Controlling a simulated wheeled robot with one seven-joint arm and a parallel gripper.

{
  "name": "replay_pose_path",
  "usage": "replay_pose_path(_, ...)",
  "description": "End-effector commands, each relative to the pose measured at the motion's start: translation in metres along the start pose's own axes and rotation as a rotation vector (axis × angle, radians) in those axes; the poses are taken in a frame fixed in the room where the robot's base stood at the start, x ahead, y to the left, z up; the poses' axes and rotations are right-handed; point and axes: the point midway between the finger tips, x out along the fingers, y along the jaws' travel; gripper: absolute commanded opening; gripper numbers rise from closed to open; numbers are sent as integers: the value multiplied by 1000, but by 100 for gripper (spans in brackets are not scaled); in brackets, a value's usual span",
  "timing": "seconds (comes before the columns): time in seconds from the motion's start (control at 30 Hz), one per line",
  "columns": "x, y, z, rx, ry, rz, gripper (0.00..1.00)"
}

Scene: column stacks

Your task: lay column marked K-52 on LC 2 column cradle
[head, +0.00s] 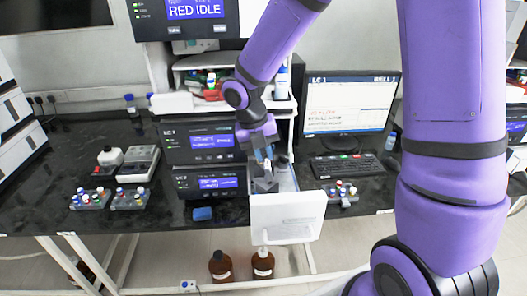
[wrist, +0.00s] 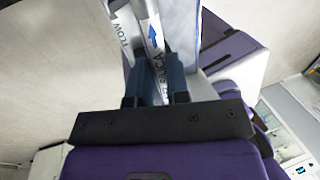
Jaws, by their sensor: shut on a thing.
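My gripper (head: 265,184) is shut on a slim pale column, above the open white drawer in the head view. In the wrist view, the column (wrist: 157,60) stands between the blue finger pads of my gripper (wrist: 155,82). In the head view, the column is small and mostly hidden by the gripper. I cannot make out a cradle marked LC 2 in either view.
The open drawer (head: 287,217) juts out past the bench front. A stack marked LC 1 (head: 203,128) stands left of it, a monitor (head: 346,103) and keyboard (head: 346,166) right. Vial racks (head: 90,199) lie at the left. Brown bottles (head: 263,264) stand below.

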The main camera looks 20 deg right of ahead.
Motion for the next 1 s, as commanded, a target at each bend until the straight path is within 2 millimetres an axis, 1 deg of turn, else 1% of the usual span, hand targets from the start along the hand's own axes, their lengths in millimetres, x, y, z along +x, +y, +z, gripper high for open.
replay_pose_path(0.17, 8, 2, 0, 0, 0, 0, 0)
replay_pose_path(0.7, 46, 12, 0, 0, 1, -1, 0)
replay_pose_path(1.0, 55, 15, 0, 0, 0, 0, 0)
